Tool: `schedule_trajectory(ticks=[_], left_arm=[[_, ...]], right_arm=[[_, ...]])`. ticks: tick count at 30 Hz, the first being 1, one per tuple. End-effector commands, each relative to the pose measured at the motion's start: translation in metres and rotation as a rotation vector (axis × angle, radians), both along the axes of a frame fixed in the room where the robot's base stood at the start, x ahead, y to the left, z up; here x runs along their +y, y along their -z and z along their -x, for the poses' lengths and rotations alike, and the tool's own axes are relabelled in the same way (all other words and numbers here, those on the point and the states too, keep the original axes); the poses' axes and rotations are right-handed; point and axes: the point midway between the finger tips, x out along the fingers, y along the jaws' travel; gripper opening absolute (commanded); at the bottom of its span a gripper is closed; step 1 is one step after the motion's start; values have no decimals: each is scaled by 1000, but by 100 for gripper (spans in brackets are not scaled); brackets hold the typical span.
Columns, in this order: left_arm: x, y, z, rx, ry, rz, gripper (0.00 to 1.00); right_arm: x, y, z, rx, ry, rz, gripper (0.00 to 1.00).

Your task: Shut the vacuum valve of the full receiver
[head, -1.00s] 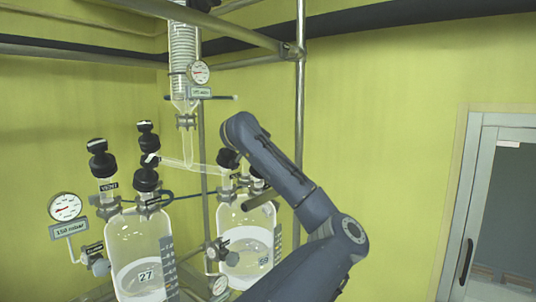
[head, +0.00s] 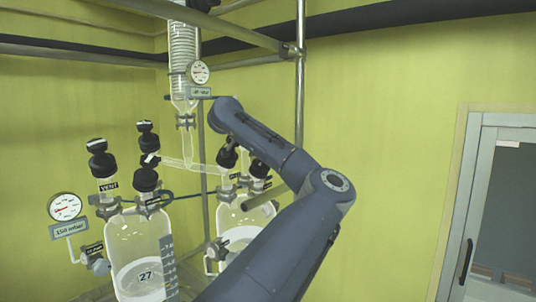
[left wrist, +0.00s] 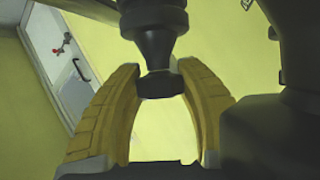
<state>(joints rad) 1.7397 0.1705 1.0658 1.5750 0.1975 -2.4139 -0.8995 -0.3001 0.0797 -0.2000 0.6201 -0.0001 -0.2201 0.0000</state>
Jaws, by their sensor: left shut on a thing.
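Two glass receivers stand at the reactor frame in the head view: the left receiver (head: 137,250), marked 27, and the right receiver (head: 233,218), partly behind my arm. Both hold pale liquid; the right one's level and number are mostly hidden. Black-capped valves top them: a valve labelled VENT (head: 101,158) at the left, others at the left receiver (head: 146,180), and two at the right receiver (head: 228,158) (head: 259,168). In the left wrist view my left gripper (left wrist: 159,78) has its yellow fingers closed on a black knob (left wrist: 159,88). The head view does not show the grip.
A 150 mbar gauge (head: 66,207) stands at the left. Another gauge (head: 199,72) hangs beside the glass coil column (head: 183,50). Metal rods (head: 299,90) and a crossbar surround the glassware. The wall and the door (head: 493,220) at the right are clear.

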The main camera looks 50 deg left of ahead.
Motion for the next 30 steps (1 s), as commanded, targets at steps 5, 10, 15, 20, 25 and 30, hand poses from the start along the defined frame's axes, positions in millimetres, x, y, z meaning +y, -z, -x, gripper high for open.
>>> schedule_trajectory(ticks=[5,10,15,20,25,30], left_arm=[[0,-3,0,-7,-1,-2,8],[0,-2,0,-7,-1,-2,50],[0,-1,0,-4,-1,-1,67],[0,-1,0,-2,-1,0,67],[-1,-4,4,-2,-2,-1,67],[-4,-17,21,-7,-2,-1,67]], right_arm=[[0,0,0,0,0,0,44],[0,0,0,0,0,0,44],[-1,0,0,0,0,0,44],[-1,0,0,0,0,1,44],[-3,0,0,0,-1,2,44],[-1,0,0,0,0,1,44]])
